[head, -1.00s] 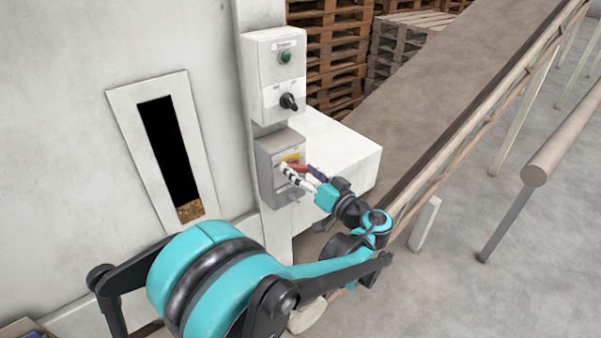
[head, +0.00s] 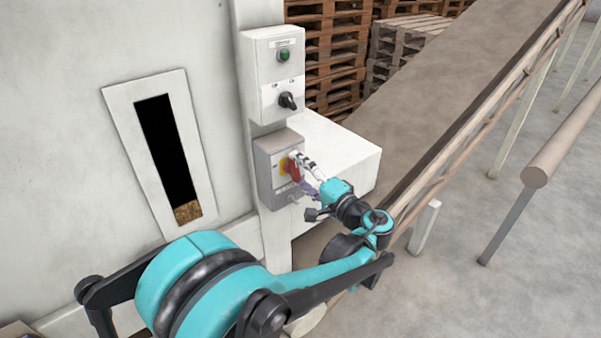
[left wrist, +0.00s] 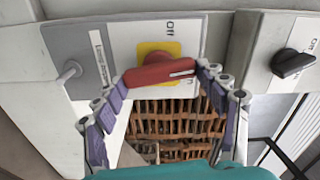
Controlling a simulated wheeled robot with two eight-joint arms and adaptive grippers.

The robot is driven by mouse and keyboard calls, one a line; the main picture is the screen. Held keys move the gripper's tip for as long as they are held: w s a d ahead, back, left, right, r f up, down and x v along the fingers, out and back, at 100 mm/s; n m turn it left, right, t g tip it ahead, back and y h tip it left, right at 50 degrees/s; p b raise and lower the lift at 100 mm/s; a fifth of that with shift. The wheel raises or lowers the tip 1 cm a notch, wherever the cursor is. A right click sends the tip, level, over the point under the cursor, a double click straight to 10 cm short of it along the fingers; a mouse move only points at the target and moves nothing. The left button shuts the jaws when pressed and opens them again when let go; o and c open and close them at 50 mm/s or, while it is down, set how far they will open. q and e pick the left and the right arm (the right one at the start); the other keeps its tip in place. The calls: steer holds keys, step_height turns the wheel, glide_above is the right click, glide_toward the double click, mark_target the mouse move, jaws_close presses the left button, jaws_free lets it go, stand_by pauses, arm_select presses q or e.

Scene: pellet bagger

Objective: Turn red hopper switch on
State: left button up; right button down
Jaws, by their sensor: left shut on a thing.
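The red hopper switch (head: 293,169) is a red rotary handle on a yellow plate, on the lower grey box (head: 265,168). In the left wrist view the red handle (left wrist: 158,74) lies nearly crosswise over its yellow plate (left wrist: 158,49), with an "Off" mark beside the plate. My left gripper (head: 299,171) is at the handle, with its fingers shut on it. In the left wrist view its fingertips (left wrist: 162,76) sit at the handle's two ends. A second mark by the handle is partly hidden. My right gripper is not in view.
Above it is a pale box with a green button (head: 284,56) and a black knob (head: 288,100). A white block (head: 335,150) juts out just right of the switch box. A conveyor (head: 440,95) runs along the right, with stacked pallets (head: 325,50) behind.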

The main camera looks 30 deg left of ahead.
arm_select(q)
steer(key=shift+m, duration=1)
steer(key=o, duration=1.2)
steer(key=shift+c, duration=0.2)
steer(key=v, duration=1.2)
steer(key=shift+f, duration=0.2)
